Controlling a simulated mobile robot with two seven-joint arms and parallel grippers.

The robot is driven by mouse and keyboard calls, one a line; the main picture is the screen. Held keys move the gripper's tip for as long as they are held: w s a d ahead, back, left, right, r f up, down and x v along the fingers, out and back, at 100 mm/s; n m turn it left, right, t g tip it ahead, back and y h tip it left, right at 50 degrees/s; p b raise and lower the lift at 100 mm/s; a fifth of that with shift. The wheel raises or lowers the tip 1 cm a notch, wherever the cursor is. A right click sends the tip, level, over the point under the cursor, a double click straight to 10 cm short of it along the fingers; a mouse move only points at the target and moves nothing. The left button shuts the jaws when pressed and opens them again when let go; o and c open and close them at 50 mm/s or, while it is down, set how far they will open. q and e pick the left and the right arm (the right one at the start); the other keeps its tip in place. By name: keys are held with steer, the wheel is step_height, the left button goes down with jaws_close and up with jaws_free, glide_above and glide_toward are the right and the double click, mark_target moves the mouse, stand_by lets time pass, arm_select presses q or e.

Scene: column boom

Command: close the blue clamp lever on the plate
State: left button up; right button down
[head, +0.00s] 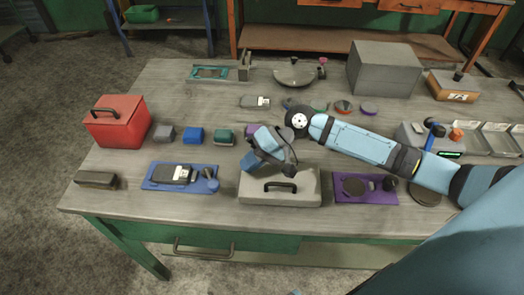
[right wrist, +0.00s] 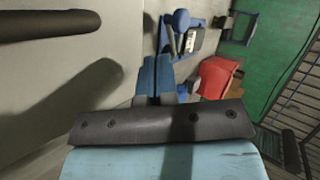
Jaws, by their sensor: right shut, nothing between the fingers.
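The blue plate (head: 152,184) lies at the front left of the table, with a dark block with a white label (head: 172,174) on it. The clamp lever with a blue end (head: 212,184) is at the plate's right side; it also shows in the right wrist view (right wrist: 181,19). The lever seems to stand up off the plate, but its exact angle is hard to tell. My right gripper (head: 250,166) is shut and empty, above the left end of the grey case, to the right of the lever and apart from it. Its fingers (right wrist: 157,65) point toward the blue plate. My left gripper is not in view.
The grey case (head: 285,198) with a black handle stands just right of the plate. A purple plate (head: 381,194) lies further right. A red box (head: 116,124) and small grey, blue and green blocks stand behind the blue plate. A dark block (head: 96,180) lies at left.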

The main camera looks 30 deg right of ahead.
mark_target(210, 178)
steer(key=a, duration=0.1)
steer(key=a+f, duration=0.1)
steer(key=a, duration=0.2)
steer(key=shift+w+a+f, duration=0.15)
steer(key=shift+w+f, duration=0.15)
steer(key=shift+f, duration=0.1)
steer(key=shift+w+a+f, duration=0.1)
steer(key=shift+a+f, duration=0.1)
steer(key=shift+a, duration=0.6)
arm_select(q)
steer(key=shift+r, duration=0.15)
